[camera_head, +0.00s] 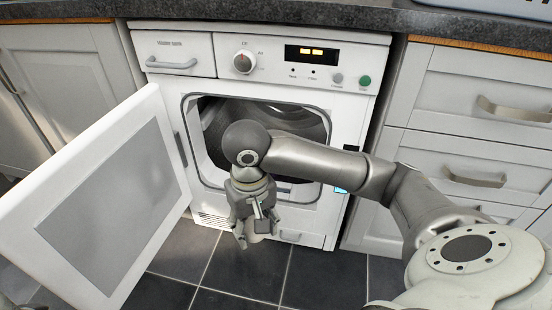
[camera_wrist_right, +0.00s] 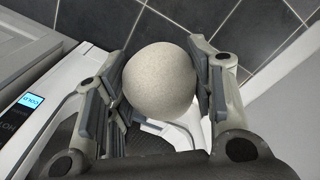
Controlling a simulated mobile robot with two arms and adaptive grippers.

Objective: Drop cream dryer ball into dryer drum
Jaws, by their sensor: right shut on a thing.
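The cream dryer ball (camera_wrist_right: 160,82) shows large in the right wrist view, between the two fingers of my right gripper (camera_wrist_right: 158,95). The gripper is shut on it. In the head view my right gripper (camera_head: 256,226) points down in front of the dryer (camera_head: 332,120), and the ball is hard to make out there. The dryer drum (camera_head: 290,118) is a dark round opening behind my right wrist, which hides part of it. The dryer door (camera_head: 105,195) stands open to the left. My left gripper is not in view.
White drawers (camera_head: 470,125) stand right of the dryer and a white cupboard (camera_head: 65,85) stands left. A dark worktop (camera_head: 300,14) runs above. The dark tiled floor (camera_head: 245,265) below is clear. The open door bounds the left side.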

